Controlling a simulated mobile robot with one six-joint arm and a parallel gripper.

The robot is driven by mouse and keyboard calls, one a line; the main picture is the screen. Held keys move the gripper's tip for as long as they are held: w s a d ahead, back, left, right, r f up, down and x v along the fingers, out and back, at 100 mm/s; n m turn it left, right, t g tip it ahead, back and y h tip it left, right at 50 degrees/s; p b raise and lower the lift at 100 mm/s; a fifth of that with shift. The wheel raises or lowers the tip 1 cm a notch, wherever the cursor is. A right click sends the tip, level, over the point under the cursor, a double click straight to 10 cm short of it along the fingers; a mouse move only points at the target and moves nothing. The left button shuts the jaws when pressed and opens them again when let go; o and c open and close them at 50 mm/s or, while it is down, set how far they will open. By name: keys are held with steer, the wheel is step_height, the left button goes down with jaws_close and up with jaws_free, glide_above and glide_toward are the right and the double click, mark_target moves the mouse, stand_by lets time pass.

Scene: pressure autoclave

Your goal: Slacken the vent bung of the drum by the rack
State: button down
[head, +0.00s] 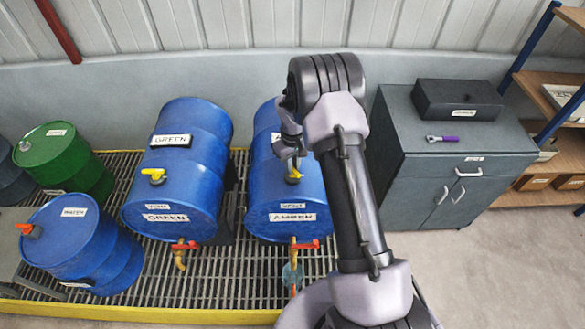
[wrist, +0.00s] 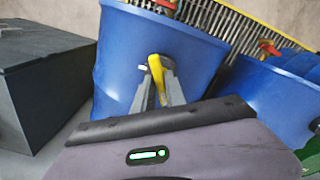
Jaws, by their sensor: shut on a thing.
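The blue drum labelled AMBER (head: 262,202) lies on its side on a grating, the closest drum to the shelf rack at the right. Its yellow vent bung (head: 294,180) is on the top of its curved side, below a small label. My gripper (head: 291,166) reaches down from above and is shut on the bung's handle. In the wrist view the two fingers (wrist: 160,88) stand either side of the yellow handle (wrist: 156,72), with the drum (wrist: 115,65) behind. The fingers hide part of the bung, and my arm hides the drum's right side.
A blue GREEN drum (head: 207,125) with a yellow bung lies close left. A WATER drum (head: 105,255) and a green drum (head: 75,150) are further left. A grey cabinet (head: 420,180) stands right, bearing a dark box (head: 455,98) and a purple-handled tool (head: 444,138). The shelf rack (head: 545,130) is far right.

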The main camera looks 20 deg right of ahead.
steer(key=n+b, duration=0.1)
steer(key=n, duration=0.4)
steer(key=shift+n, duration=0.3)
stand_by(0.4)
steer(key=c, duration=1.4)
jaws_free()
steer(key=shift+o, duration=0.2)
steer(key=shift+r, duration=0.1)
step_height(320, 180, up, 17)
steer(key=p, duration=0.1)
steer(key=shift+r, duration=0.15)
